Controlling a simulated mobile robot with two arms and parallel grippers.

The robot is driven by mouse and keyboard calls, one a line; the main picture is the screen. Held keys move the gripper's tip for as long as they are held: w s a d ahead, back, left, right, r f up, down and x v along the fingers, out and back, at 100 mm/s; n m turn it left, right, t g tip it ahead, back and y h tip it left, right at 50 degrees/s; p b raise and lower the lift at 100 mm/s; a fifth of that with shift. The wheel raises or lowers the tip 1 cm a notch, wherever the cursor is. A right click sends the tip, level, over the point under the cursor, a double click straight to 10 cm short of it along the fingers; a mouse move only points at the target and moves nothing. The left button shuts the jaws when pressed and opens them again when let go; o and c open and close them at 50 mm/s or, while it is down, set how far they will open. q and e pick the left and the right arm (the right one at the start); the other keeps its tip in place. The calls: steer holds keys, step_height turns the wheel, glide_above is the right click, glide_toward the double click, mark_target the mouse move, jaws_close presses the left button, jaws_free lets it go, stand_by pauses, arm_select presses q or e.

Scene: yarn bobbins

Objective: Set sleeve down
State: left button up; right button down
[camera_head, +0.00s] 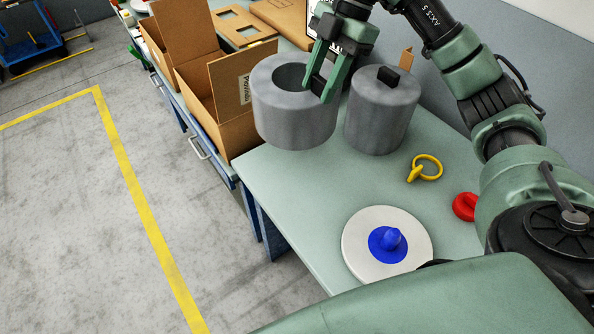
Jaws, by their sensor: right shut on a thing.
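A thick grey sleeve (290,122) with a round hole in its top is upright near the back left of the green table (285,180). My right gripper (322,84) is shut on the sleeve's wall at the right side of its rim. I cannot tell whether the sleeve's underside touches the table. A second grey cylinder (380,118) with a black block on top stands just to the right. A white disc (361,247) with a blue cone in its centre lies on the near part of the table. My left gripper is not in view.
Open cardboard boxes (238,118) stand left of the sleeve. A yellow ring (429,165) and a red ring-like part (464,206) lie on the right of the table. The tabletop between the cylinders and the white disc is clear. The table's left edge drops to the floor.

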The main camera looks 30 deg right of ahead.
steer(key=shift+r+m+b, duration=0.1)
steer(key=shift+m+b, duration=0.2)
steer(key=shift+b, duration=0.15)
steer(key=shift+f, duration=0.2)
step_height(320, 180, down, 19)
steer(key=p, duration=0.2)
steer(key=shift+f, duration=0.2)
steer(key=c, duration=0.9)
jaws_free()
steer(key=shift+f, duration=0.15)
